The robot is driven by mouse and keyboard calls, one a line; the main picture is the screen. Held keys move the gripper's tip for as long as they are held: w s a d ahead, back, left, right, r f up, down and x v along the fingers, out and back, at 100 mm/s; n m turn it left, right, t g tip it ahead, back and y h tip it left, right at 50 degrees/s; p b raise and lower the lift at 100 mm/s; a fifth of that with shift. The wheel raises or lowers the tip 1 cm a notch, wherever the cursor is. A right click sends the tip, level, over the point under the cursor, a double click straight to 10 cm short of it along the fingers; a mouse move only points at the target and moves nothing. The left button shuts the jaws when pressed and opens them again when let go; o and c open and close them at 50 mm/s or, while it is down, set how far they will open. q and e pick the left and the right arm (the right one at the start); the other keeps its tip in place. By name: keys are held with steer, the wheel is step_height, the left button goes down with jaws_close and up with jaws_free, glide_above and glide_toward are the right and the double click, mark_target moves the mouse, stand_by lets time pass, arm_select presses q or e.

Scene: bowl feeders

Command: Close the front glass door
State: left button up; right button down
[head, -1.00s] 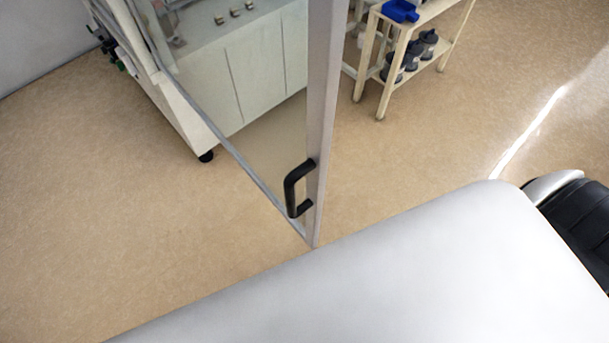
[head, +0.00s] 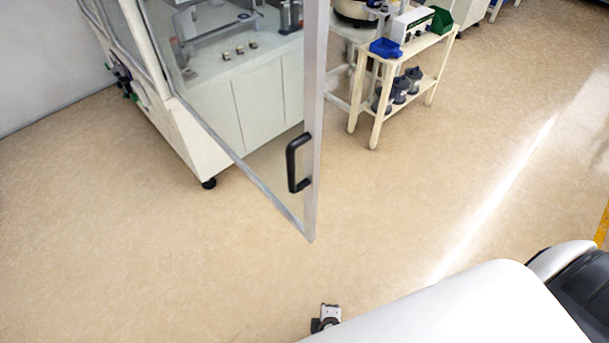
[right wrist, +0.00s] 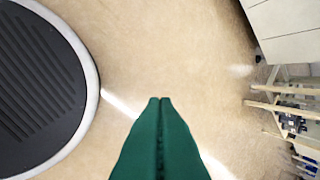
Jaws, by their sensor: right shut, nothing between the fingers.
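The front glass door (head: 314,130) stands swung open in the head view, its grey frame edge toward me. Its black handle (head: 297,163) is on the free edge, with nothing touching it. Through the glass the white machine cabinet (head: 240,110) shows behind it. My right gripper (right wrist: 160,101) shows in the right wrist view as green fingers, shut and empty above bare floor. The door does not show in that view. My left gripper is not in view.
A cream trolley (head: 373,128) with a blue bin (head: 385,48), a green bin (head: 441,20) and dark-lidded jars stands right of the door. The trolley legs also show in the right wrist view (right wrist: 270,104). Open tan floor lies around the door's free edge.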

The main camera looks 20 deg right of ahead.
steer(key=w+a+r+n+t, duration=0.2)
steer(key=w+a+r+t, duration=0.15)
steer(key=w+r, duration=0.4)
steer(key=t+h, duration=0.4)
steer(key=t, duration=0.3)
glide_toward(306, 156)
steer(key=a+f, duration=0.6)
steer(key=f, duration=0.4)
steer(key=s+d+r+m+h, duration=0.2)
steer(key=s+d+r+h, duration=0.1)
steer(key=r, duration=0.6)
steer(key=x, duration=0.9)
steer(key=shift+w+f+p, duration=0.15)
steer(key=shift+w+p, duration=0.25)
steer(key=shift+w, duration=0.05)
